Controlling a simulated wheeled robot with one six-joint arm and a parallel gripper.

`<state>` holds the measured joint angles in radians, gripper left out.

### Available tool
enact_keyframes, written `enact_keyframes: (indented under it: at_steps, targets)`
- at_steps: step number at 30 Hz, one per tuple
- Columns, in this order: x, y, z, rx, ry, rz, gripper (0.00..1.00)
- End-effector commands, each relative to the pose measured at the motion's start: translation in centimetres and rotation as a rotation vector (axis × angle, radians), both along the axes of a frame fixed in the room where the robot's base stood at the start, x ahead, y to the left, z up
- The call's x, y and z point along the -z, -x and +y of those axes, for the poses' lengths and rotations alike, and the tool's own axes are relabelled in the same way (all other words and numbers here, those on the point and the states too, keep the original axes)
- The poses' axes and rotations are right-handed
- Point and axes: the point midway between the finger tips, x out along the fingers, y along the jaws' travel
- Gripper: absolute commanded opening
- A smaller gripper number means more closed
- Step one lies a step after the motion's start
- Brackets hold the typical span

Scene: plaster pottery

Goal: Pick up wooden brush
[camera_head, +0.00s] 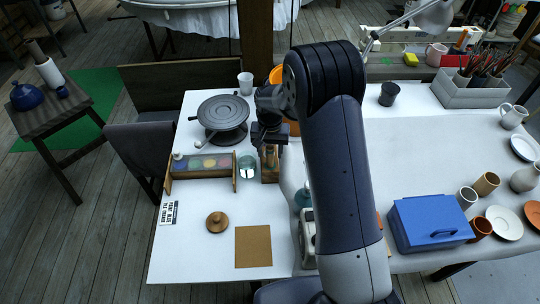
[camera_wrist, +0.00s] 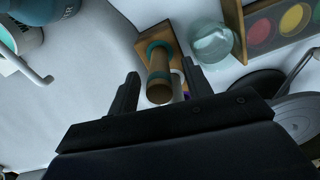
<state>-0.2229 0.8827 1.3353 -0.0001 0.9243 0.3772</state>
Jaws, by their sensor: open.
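In the wrist view, a brown wooden cylinder with teal bands, seemingly the wooden brush (camera_wrist: 158,88), points up toward the camera. It stands at a wooden block (camera_wrist: 166,37), which also shows at the table's left part in the head view (camera_head: 270,176). My gripper (camera_wrist: 162,76) is open, with one finger on each side of the cylinder. I cannot tell whether the fingers touch it. In the head view my gripper (camera_head: 269,142) is above the block and partly hides the cylinder. The brush's lower end is hidden.
A glass jar (camera_head: 246,171) and a paint box (camera_head: 185,174) stand left of the block. A dark turntable (camera_head: 222,112) and an orange pot (camera_head: 276,75) are behind. A wooden disc (camera_head: 217,222) and brown square (camera_head: 253,247) lie in front. A blue box (camera_head: 420,222) stands right.

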Motion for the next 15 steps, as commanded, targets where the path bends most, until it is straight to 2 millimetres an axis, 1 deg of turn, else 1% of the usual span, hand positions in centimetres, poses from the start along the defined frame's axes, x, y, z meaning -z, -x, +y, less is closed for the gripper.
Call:
enact_keyframes:
  at_steps: [4, 11, 15]
  targets:
    - [1.16, 0.04, 0.00, 0.000, 0.000, 0.001, 0.47]
    - [1.31, 0.01, 0.00, 0.000, 0.000, 0.000, 0.47]
    - [1.29, 0.00, 0.00, 0.000, 0.000, 0.000, 0.37]
